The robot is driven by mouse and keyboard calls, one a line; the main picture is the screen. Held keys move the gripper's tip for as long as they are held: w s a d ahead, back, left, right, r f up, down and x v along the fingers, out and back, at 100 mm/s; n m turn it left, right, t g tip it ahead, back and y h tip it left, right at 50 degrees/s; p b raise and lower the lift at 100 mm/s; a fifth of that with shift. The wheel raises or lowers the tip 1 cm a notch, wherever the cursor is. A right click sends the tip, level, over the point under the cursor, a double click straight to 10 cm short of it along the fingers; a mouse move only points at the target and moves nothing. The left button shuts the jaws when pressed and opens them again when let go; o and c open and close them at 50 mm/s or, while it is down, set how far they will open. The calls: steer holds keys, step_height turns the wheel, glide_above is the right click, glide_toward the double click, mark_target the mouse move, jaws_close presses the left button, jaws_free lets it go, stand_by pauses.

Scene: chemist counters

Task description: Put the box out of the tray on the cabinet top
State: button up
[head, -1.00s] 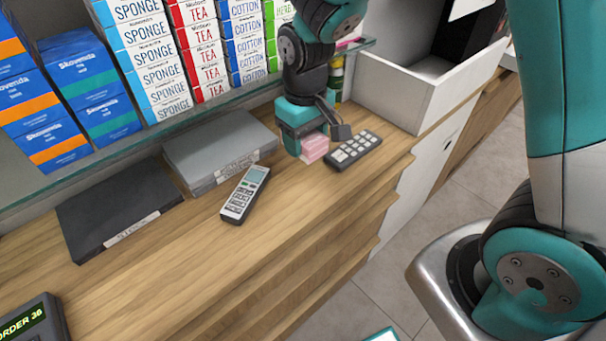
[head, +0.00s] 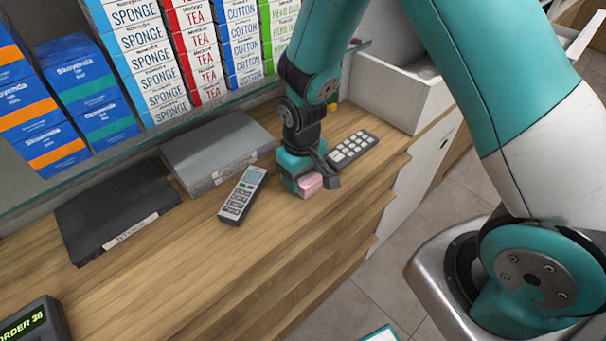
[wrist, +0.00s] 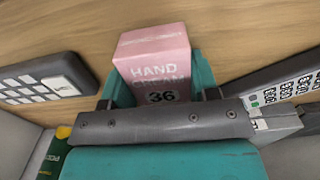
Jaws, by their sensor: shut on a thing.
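A small pink box (head: 311,184) is between the jaws of my gripper (head: 318,176), low over the wooden cabinet top (head: 215,250). I cannot tell whether its underside touches the wood. The wrist view shows the box (wrist: 152,65) reading "HAND CREAM 36", with my gripper (wrist: 160,100) shut around it. The white open tray (head: 392,98) stands at the back right, behind my gripper. Part of it is hidden by my arm, and its inside shows only partly.
A dark keypad (head: 353,148) lies behind the gripper and a grey handset (head: 242,195) lies to its left. A grey flat case (head: 218,150) and a black one (head: 115,208) lie farther left. An order display (head: 30,322) is at bottom left. The front middle wood is clear.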

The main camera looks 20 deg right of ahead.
steer(key=o, duration=0.9)
steer(key=shift+f, duration=0.15)
steer(key=shift+r, duration=0.55)
step_height(320, 180, up, 11)
steer(key=b, duration=0.1)
steer(key=s+a+r+n+y, duration=0.1)
steer(key=s+r, duration=0.3)
steer(key=s, duration=0.2)
steer(key=s+a+r+n+y, duration=0.1)
steer(key=s+a+r, duration=0.1)
steer(key=s+r, duration=0.2)
steer(key=s+a+r+n+y, duration=0.1)
steer(key=s+r, duration=0.3)
steer(key=s, duration=0.4)
steer(key=shift+s+a+y, duration=0.15)
steer(key=shift+s+y, duration=0.15)
steer(key=shift+y, duration=0.3)
